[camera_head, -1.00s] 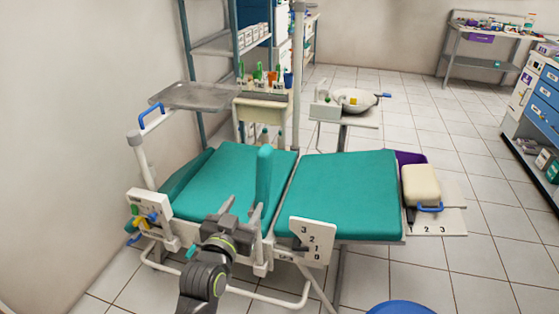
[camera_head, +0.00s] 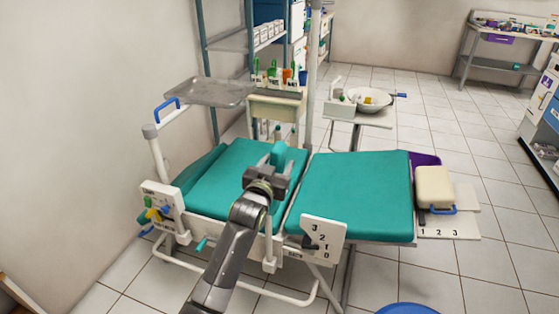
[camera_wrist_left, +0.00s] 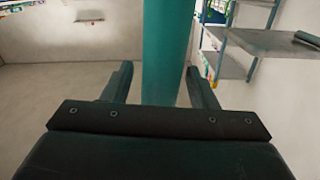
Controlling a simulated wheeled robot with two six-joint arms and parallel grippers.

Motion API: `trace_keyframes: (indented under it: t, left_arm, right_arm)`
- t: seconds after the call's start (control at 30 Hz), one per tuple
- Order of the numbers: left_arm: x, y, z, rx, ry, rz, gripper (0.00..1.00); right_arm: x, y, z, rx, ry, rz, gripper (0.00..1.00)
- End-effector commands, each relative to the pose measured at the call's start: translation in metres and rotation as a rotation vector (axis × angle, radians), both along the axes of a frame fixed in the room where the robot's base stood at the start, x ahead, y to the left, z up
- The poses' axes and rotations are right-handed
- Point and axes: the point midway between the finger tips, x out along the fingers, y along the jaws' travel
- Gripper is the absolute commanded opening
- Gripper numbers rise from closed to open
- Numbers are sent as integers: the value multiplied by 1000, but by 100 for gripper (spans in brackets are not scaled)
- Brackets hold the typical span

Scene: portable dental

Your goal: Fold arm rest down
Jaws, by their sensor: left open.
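The teal arm rest (camera_head: 279,151) stands upright at the near side of the teal dental chair (camera_head: 235,175). Its lower part is hidden behind my left gripper. My left gripper (camera_head: 273,159) is open, with its fingers at the upper part of the arm rest. In the left wrist view, the arm rest (camera_wrist_left: 167,45) runs up between the two spread fingers (camera_wrist_left: 161,82). A gap shows beside it on each side, wider on the left. I cannot tell whether the gripper's body touches it. My right gripper is not in view.
A white panel with numbers (camera_head: 323,232) is on the chair's near side. A metal tray (camera_head: 208,92) stands at the left. A bowl (camera_head: 367,98) is on a stand behind the chair. A blue round thing (camera_head: 405,309) is at the bottom edge.

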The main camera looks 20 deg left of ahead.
Motion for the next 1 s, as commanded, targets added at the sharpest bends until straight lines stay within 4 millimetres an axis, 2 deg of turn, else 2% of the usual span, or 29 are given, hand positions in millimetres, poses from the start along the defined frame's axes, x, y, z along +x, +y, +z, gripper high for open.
trace_keyframes:
  t: [0.2,0.6,1.0]
  left_arm:
    - [20,-1,-1,0,1,0,53]
    - [25,-1,0,0,0,0,53]
    - [25,-1,0,0,1,0,0]
  right_arm:
    - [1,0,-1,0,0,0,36]
    - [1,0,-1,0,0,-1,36]
    - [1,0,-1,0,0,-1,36]
